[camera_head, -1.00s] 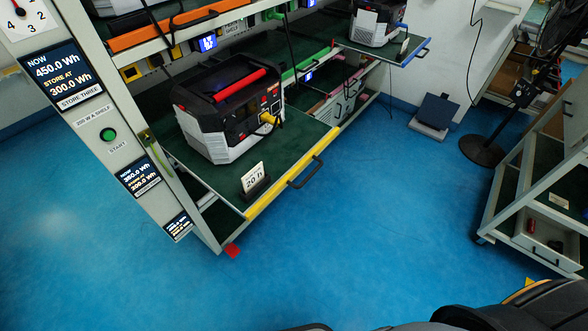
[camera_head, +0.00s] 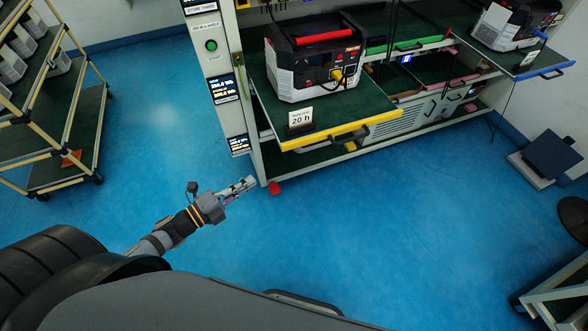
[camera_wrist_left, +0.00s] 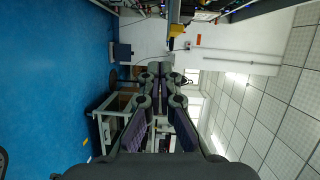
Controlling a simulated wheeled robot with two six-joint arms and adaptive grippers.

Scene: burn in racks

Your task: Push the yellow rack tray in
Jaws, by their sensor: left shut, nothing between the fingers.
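The right gripper is not in view.
A blue-edged tray (camera_head: 545,71) with another power station juts out at right. The rack's post (camera_head: 221,75) with displays and a green button stands left of the yellow tray. A wheeled shelf cart (camera_head: 60,130) is at far left. Blue floor is clear in front.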

